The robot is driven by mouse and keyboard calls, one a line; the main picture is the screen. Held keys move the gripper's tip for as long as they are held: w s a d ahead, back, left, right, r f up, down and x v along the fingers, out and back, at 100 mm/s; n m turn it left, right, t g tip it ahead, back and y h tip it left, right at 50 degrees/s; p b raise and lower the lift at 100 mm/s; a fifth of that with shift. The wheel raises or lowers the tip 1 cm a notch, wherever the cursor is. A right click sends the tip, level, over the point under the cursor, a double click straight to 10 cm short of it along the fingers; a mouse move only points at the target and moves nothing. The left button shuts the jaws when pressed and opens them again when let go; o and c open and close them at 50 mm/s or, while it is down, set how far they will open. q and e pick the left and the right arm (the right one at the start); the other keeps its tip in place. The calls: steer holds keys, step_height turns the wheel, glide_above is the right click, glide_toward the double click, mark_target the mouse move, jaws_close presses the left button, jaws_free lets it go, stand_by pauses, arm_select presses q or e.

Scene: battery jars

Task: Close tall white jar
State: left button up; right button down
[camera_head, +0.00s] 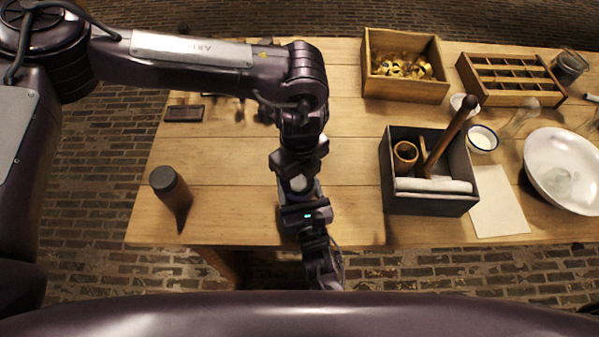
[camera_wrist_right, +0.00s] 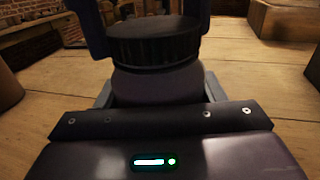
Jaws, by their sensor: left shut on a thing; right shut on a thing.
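I cannot make out a tall white jar in either view. My left gripper (camera_head: 328,268) points down past the table's front edge and is shut. What it holds is mostly hidden; only a thin greyish curved edge shows beside the fingers. In the right wrist view my right gripper (camera_wrist_right: 148,22) has dark purple fingers on both sides of a black ribbed round thing (camera_wrist_right: 155,42), like a lid. A rounded dark purple shape lies below it; I cannot tell whether it is part of the held thing. My right gripper does not show clearly in the head view.
A dark lidded jar (camera_head: 171,192) stands at the table's front left. A black caddy (camera_head: 430,205), a wooden box (camera_head: 404,92), a divided tray (camera_head: 515,98), a white cup (camera_head: 482,139) and a white bowl (camera_head: 562,150) stand right.

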arm_select(q)
steer(key=o, duration=1.1)
steer(key=shift+c, duration=0.2)
steer(key=shift+r, duration=2.3)
steer(key=shift+c, duration=0.3)
steer(key=shift+r+n, duration=0.6)
steer(key=shift+r, duration=1.15)
